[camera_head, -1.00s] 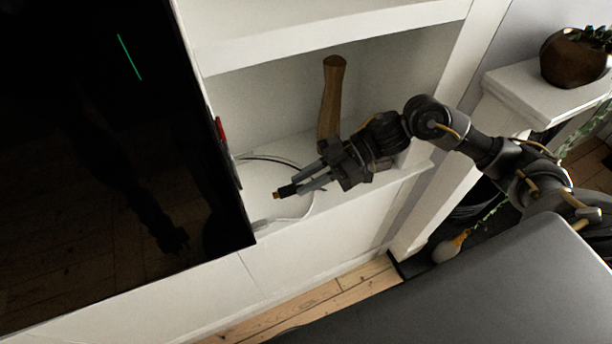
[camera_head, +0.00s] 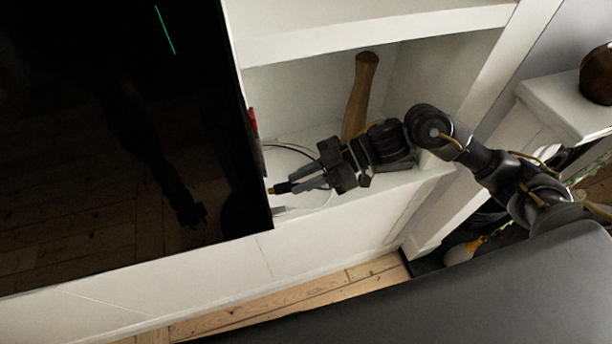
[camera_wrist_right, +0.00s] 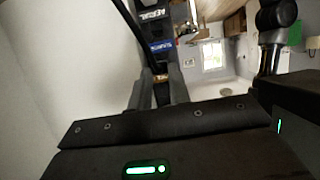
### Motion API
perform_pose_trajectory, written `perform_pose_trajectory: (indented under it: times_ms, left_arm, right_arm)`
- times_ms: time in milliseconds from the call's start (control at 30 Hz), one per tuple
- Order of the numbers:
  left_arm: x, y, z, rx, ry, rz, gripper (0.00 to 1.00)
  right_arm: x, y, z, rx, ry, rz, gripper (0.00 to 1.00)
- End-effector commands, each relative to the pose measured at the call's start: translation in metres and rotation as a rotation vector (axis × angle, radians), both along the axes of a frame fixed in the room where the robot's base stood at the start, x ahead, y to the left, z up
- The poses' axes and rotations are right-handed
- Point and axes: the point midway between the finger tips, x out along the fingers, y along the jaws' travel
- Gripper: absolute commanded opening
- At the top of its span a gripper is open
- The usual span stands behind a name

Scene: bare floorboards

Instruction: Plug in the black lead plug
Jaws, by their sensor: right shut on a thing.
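My right gripper (camera_head: 292,184) is shut on the black lead plug (camera_head: 281,188), a small dark plug with a gold-brown tip. The plug points left, and its tip appears right at the edge of a large glossy black panel (camera_head: 120,110); I cannot tell whether they touch. In the right wrist view the two fingers (camera_wrist_right: 158,88) close around the plug, of which only a little (camera_wrist_right: 160,77) shows. A thin black cable (camera_head: 290,147) curves behind the gripper. No socket can be made out. My left gripper is not in view.
A white shelf unit (camera_head: 350,25) surrounds the gripper. A wooden handle-like object (camera_head: 361,95) stands behind it. A red part (camera_head: 253,123) shows at the panel's edge. A brown pot (camera_head: 598,75) stands at the right.

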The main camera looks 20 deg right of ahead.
Motion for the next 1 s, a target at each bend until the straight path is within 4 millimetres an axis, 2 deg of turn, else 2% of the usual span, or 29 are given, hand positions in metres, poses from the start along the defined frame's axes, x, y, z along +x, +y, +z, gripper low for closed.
perform_pose_trajectory:
  times_ms: [1000]
  left_arm:
    - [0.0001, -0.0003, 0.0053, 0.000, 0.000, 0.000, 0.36]
  right_arm:
    - [0.0000, 0.0009, 0.0000, 0.000, 0.000, 0.000, 0.00]
